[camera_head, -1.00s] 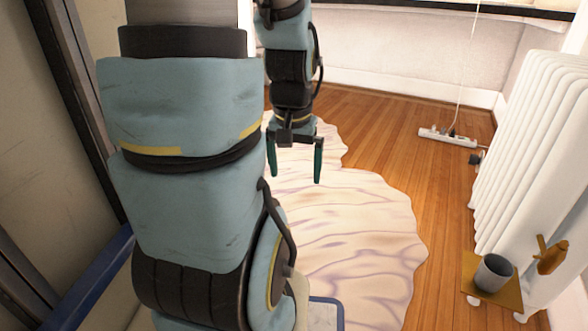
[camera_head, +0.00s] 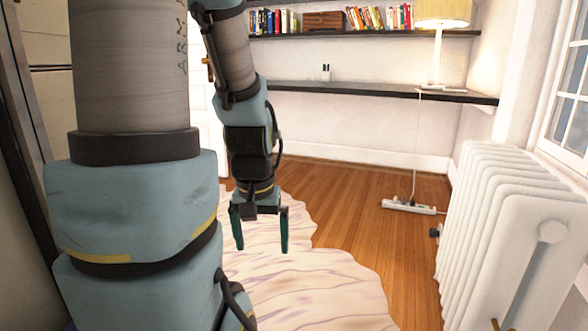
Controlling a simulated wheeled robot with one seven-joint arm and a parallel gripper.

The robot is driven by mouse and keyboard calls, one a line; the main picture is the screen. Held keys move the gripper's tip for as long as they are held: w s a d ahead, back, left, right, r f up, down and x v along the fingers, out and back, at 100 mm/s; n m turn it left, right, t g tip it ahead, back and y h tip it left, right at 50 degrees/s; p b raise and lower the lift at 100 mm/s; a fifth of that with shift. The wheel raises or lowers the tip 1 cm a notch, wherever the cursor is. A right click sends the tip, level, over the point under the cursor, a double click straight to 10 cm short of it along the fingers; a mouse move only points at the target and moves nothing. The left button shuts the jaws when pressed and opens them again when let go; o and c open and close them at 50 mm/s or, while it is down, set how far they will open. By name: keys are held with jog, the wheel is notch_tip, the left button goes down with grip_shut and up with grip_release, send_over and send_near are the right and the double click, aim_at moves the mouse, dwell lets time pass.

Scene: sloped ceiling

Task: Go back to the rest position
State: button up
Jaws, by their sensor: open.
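My gripper (camera_head: 260,232) hangs at the end of my arm, fingers pointing down. It is open, with its two green fingers apart and nothing between them. It is seen against the pale rug (camera_head: 310,285) and holds no object. My large arm links fill the left side of the view and hide part of the room behind them.
A white radiator (camera_head: 500,225) stands at the right below a window (camera_head: 572,110). A white power strip (camera_head: 409,206) lies on the wooden floor (camera_head: 350,235). A dark shelf (camera_head: 370,93) holds a lamp (camera_head: 440,20); books (camera_head: 380,17) stand on the upper shelf.

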notch_tip(320, 180, up, 33)
jog(key=p, duration=3)
jog(key=shift+f, duration=0.2)
